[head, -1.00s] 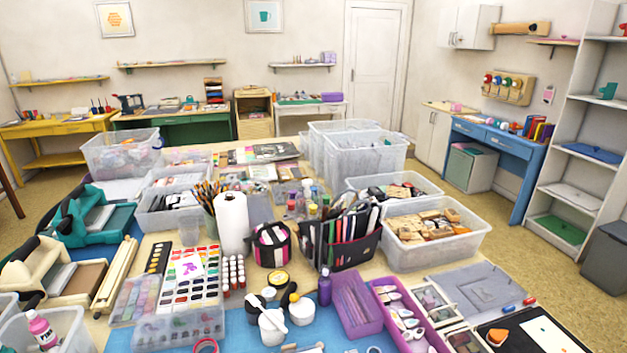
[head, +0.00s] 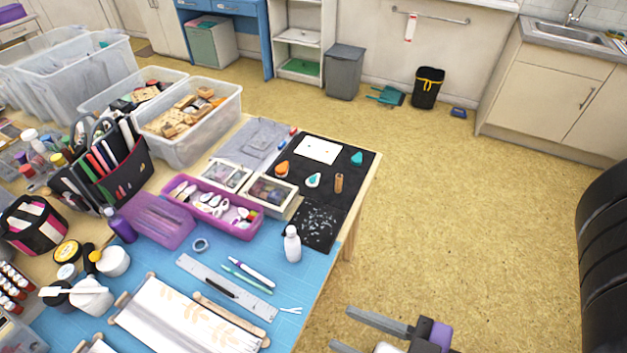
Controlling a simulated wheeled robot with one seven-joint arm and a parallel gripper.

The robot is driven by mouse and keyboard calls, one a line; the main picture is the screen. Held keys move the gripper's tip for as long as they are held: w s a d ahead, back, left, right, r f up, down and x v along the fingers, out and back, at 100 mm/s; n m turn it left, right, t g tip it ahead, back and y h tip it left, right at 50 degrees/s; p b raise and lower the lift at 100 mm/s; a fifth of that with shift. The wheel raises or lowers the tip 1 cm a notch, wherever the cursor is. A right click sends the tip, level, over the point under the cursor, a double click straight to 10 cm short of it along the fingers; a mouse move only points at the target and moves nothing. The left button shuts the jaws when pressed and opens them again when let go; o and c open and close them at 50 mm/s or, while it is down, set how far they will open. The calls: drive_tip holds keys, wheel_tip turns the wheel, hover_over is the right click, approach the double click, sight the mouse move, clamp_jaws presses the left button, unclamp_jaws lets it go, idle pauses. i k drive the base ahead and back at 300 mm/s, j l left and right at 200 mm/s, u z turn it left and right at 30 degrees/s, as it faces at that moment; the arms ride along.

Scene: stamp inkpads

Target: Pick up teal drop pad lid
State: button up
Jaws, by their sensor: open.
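A solid teal drop-shaped piece (head: 357,158), which looks like the teal lid, lies on the black mat (head: 333,203) at the table's far right corner. A white drop-shaped pad (head: 313,181) with some teal on it lies to its lower left, apart from it. An orange drop-shaped pad (head: 282,169) lies further left. My gripper (head: 342,329) is at the bottom edge, over the floor right of the table. Its grey fingers are apart and empty, well away from the drop pieces. Part of the gripper is cut off by the frame.
A white card (head: 318,150) and a brown cylinder (head: 338,183) lie on the same mat near the teal piece. A white bottle (head: 292,244) stands nearer the front. Divided boxes (head: 270,190) and a purple tray (head: 212,206) sit left.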

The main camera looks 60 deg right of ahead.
sight(355, 159)
drive_tip(key=z, duration=1.35)
